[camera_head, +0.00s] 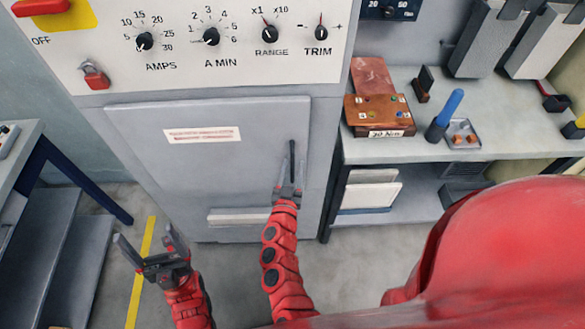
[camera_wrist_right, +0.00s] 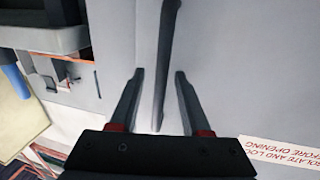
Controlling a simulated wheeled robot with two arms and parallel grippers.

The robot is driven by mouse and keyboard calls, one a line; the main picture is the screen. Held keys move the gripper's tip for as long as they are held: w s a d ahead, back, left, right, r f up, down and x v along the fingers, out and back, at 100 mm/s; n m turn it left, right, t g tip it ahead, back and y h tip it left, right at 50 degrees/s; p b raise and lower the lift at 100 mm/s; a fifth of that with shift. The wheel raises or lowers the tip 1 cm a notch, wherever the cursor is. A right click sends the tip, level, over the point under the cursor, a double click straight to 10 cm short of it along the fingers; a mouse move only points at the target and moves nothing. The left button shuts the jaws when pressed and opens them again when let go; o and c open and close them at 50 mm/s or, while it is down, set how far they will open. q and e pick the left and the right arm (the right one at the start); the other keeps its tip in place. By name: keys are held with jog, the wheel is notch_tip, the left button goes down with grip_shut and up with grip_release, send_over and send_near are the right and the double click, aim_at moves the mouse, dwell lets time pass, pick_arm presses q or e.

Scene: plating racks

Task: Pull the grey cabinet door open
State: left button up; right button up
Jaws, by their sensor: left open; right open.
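The grey cabinet door (camera_head: 225,165) is a flat panel below the control face and looks shut. Its dark vertical handle (camera_head: 292,160) is near the right edge; in the right wrist view the handle (camera_wrist_right: 167,50) runs down between the fingers. My right gripper (camera_head: 290,186) is at the handle's lower part, open, with one finger on each side of it in the right wrist view (camera_wrist_right: 158,80). Whether the fingers touch it I cannot tell. My left gripper (camera_head: 143,242) is open and empty, in front of the door's lower left, over the floor.
A control panel (camera_head: 225,40) with several knobs and a red padlock (camera_head: 95,75) is above the door. A bench (camera_head: 500,130) with a wooden block and a blue-handled tool (camera_head: 444,116) stands to the right.

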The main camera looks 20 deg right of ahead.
grip_shut()
dwell(1.3)
